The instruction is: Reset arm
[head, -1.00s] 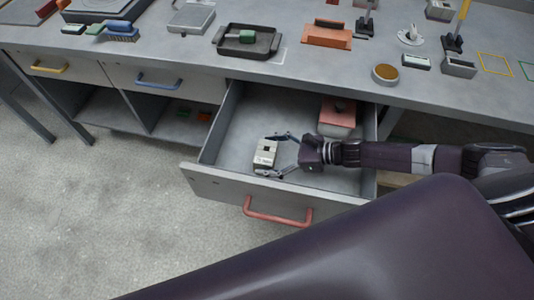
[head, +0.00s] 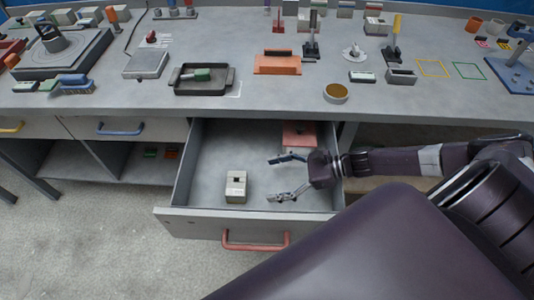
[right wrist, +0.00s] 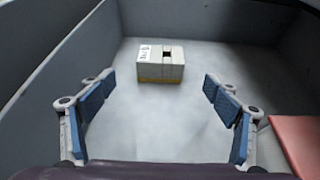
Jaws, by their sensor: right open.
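My right gripper (head: 272,178) is open and empty inside the open drawer (head: 215,150). A small light grey block (head: 236,186) with a dark square hole on top sits on the drawer floor, left of and apart from the fingertips. In the right wrist view the block (right wrist: 161,64) stands ahead, beyond the two open fingers (right wrist: 155,95), with a white label and a yellowish lower edge. My left gripper does not show.
The drawer front has a red handle (head: 256,243). On the bench above stand a dark tray (head: 203,92), an orange holder (head: 278,66) and a round amber-topped dish (head: 336,92).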

